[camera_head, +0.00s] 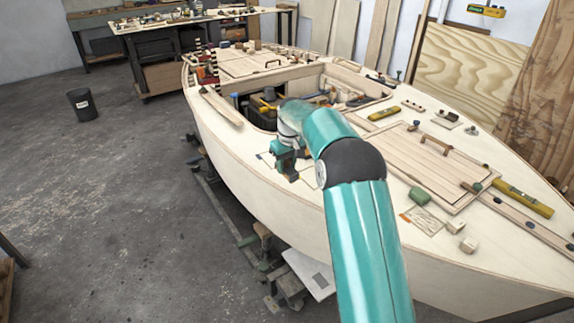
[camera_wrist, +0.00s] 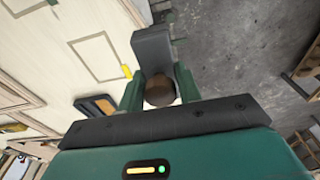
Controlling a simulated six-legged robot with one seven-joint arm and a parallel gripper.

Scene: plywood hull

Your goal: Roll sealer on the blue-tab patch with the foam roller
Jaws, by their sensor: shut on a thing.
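My gripper (camera_head: 286,160) is over the near side deck, beside the open cockpit. In the wrist view, my gripper (camera_wrist: 160,92) is shut on a brown round-ended handle. A dark grey block-like head (camera_wrist: 153,48) shows beyond it, so this looks like the foam roller, held off to the side of the hull edge. A thin-outlined patch (camera_wrist: 95,58) with a yellow tab lies on the pale deck left of the roller. Another outlined patch (camera_wrist: 30,6) is cut by the top edge, with a small dark tab whose blue I cannot confirm. The arm hides part of this deck in the head view.
A dark tray (camera_wrist: 97,106) lies on the deck near the gripper. An orange-tab patch (camera_head: 425,221), a green block (camera_head: 419,196) and small wooden blocks (camera_head: 455,227) are on the right deck. A hatch (camera_head: 440,165) and yellow level (camera_head: 523,198) lie further over.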

